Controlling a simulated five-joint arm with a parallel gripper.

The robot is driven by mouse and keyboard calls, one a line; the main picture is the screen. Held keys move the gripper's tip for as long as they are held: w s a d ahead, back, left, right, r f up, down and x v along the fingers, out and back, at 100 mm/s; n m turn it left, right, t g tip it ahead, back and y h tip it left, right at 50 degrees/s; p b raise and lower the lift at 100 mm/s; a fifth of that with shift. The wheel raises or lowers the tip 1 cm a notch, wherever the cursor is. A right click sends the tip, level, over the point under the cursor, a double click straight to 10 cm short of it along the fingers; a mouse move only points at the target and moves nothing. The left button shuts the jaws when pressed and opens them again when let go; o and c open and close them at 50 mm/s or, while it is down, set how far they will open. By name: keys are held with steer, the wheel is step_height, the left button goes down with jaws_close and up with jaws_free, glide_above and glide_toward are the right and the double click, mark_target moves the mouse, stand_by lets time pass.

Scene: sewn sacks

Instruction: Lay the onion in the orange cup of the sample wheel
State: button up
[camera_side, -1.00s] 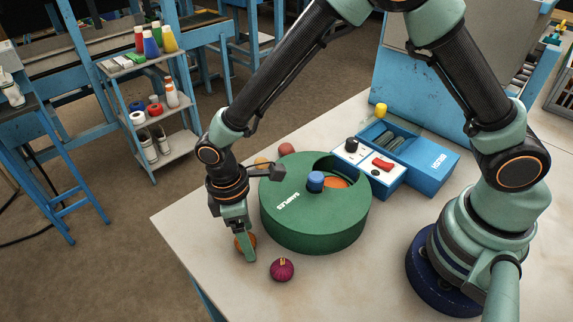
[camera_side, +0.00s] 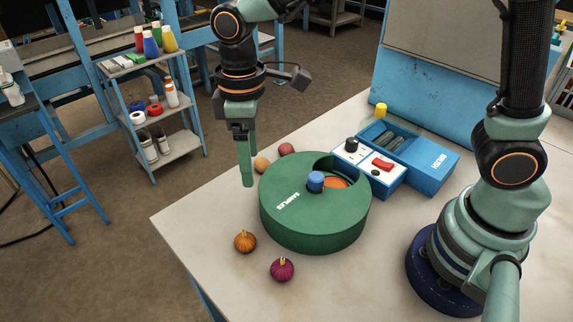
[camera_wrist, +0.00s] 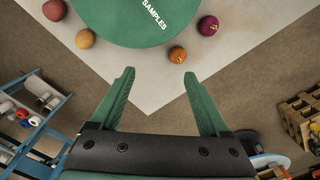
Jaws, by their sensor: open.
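The onion, an orange-brown ribbed sewn sack (camera_side: 245,242), lies on the table in front of the green sample wheel (camera_side: 300,228); it also shows in the wrist view (camera_wrist: 177,55), ahead of my fingertips and right of centre. The wheel's orange cup (camera_side: 337,182) shows through the opening in its top, partly hidden behind the blue knob (camera_side: 315,180); no sack shows in the visible part. My gripper (camera_side: 247,184) is raised at the wheel's left, apart from the onion. In the wrist view my gripper (camera_wrist: 158,72) is open and empty.
A purple sack (camera_side: 282,269) lies close to the onion. A tan sack (camera_side: 262,164) and a reddish sack (camera_side: 287,149) lie behind the wheel. A blue box (camera_side: 425,168) with a red switch adjoins the wheel's right.

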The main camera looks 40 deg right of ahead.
steer(key=s+d+r+m+t, duration=0.2)
steer(key=d+r+m, duration=0.2)
steer(key=d, duration=0.5)
steer(key=s+d+r+m+t, duration=0.3)
steer(key=d+r+m, duration=0.1)
steer(key=d, duration=0.5)
steer(key=shift+o, duration=0.6)
steer(key=shift+s+d+m+t, duration=0.3)
steer(key=shift+s+d+m, duration=0.05)
steer(key=shift+d+m, duration=0.2)
steer(key=shift+r, duration=0.1)
